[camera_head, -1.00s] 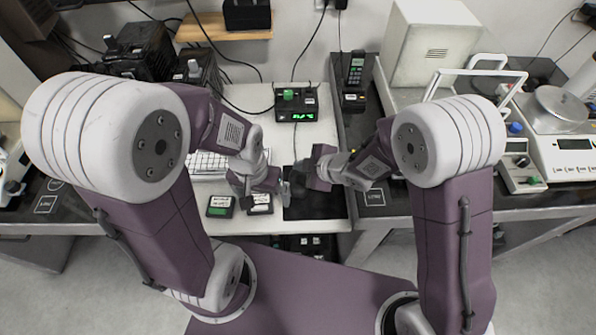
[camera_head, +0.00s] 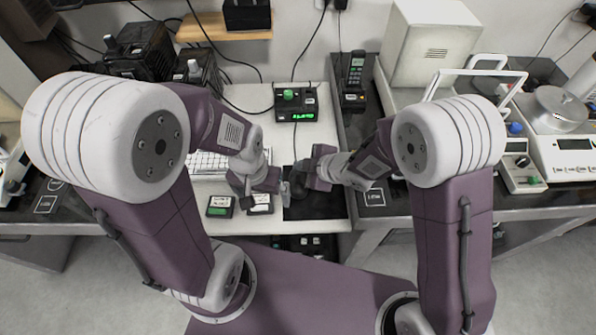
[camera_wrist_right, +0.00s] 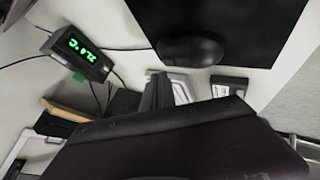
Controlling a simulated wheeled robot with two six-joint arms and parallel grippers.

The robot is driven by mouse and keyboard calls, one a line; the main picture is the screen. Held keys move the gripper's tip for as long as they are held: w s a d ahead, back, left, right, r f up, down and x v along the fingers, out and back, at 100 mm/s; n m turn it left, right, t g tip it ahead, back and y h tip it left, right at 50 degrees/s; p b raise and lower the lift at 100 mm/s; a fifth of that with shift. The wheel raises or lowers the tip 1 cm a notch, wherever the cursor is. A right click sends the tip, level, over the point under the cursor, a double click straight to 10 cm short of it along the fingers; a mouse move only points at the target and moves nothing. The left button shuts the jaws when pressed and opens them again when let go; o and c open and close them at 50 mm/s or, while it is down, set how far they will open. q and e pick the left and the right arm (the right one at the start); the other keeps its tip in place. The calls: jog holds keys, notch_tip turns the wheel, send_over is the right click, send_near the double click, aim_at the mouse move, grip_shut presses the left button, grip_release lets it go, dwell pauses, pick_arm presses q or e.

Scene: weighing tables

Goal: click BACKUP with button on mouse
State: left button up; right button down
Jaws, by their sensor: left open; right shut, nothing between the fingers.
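A dark mouse (camera_wrist_right: 190,52) lies on a black mat in the right wrist view. In the head view the mat (camera_head: 325,209) lies on the white table, and the mouse (camera_head: 305,186) is a dim dark shape partly hidden by my right gripper. My right gripper (camera_head: 300,177) is shut and empty, over the mat's far left part close to the mouse; I cannot tell whether it touches. My left gripper (camera_head: 285,191) is open and empty, just left of the mat. No BACKUP label is readable, and no screen with a pointer shows clearly.
A box with a green display (camera_head: 296,105) stands behind the grippers. A white keyboard (camera_head: 209,165) lies left, partly behind my left arm. Two small labelled black boxes (camera_head: 219,206) (camera_head: 260,203) stand near the front edge. A handset (camera_head: 354,75) stands at the back right.

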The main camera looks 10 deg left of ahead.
aim_at(301, 174)
pick_arm(q)
jog(key=shift+f, duration=0.1)
pick_arm(e)
jog(key=shift+f, duration=0.1)
pick_arm(q)
jog(key=shift+f+b, duration=0.25)
jog(key=shift+b, duration=0.1)
pick_arm(e)
jog(key=shift+f, duration=0.35)
pick_arm(q)
jog(key=shift+f+b, duration=0.35)
pick_arm(e)
jog(key=shift+f, duration=0.35)
pick_arm(q)
jog(key=shift+r+p, duration=0.75)
jog(key=shift+p, duration=0.05)
pick_arm(e)
jog(key=shift+r, duration=0.8)
pick_arm(q)
jog(key=shift+r, duration=0.1)
pick_arm(e)
jog(key=shift+r, duration=0.1)
notch_tip(301, 174, up, 5)
jog(key=p, duration=0.5)
pick_arm(q)
notch_tip(301, 174, up, 5)
jog(key=shift+f, duration=0.2)
